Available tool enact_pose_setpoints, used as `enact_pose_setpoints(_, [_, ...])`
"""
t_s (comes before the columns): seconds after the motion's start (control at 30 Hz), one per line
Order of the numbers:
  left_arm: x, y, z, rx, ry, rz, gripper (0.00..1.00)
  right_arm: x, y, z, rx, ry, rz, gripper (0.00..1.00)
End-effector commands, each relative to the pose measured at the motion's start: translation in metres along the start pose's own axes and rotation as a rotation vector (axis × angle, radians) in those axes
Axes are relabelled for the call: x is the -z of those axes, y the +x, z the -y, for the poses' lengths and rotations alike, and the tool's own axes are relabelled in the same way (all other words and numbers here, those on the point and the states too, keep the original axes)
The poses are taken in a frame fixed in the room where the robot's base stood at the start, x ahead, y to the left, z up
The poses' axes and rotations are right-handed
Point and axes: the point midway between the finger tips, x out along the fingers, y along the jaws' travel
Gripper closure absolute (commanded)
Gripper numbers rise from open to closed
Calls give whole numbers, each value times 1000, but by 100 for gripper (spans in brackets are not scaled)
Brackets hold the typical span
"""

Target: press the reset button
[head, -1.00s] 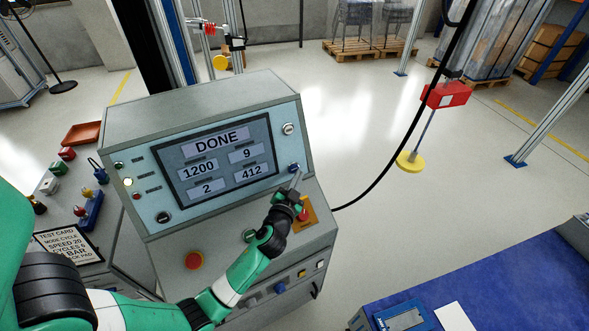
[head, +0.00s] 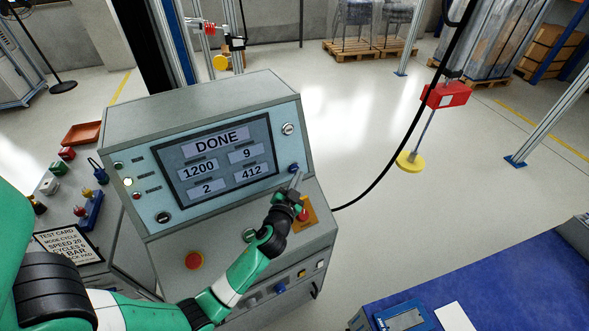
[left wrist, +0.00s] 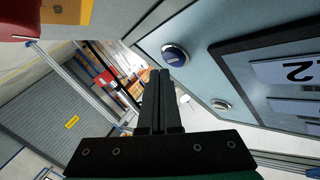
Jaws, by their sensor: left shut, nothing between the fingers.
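A round blue button (head: 293,168) sits at the lower right of the console's light-blue panel, beside the screen (head: 221,162), which reads DONE, 1200, 9, 2 and 412. The blue button also shows in the left wrist view (left wrist: 175,55), with small lettering that I cannot read. My left gripper (head: 298,177) is shut and empty. Its fingertips are just below and beside the blue button in the head view. In the left wrist view the fingertips (left wrist: 160,72) look close to the button but apart from it. My right gripper is not in view.
A red knob (head: 303,214) on an orange plate is right under my left gripper. A red mushroom button (head: 194,260) is on the sloped front. A silver button (head: 288,128) is higher on the panel. A blue-topped table (head: 480,270) stands at the lower right.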

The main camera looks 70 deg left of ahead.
Motion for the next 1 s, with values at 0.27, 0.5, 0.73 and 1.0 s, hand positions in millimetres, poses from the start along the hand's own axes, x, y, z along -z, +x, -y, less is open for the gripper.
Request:
enact_pose_setpoints(0.27, [-1, 1, 1, 0, 0, 0, 100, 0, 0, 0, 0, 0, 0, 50])
enact_pose_setpoints(0.5, [-4, 6, 5, 1, 0, 0, 100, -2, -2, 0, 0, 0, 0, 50])
enact_pose_setpoints(0.73, [-4, 6, 4, 0, 0, 0, 100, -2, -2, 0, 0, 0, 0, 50])
enact_pose_setpoints(1.0, [-5, 8, 5, 0, 0, 0, 100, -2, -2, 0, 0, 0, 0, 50])
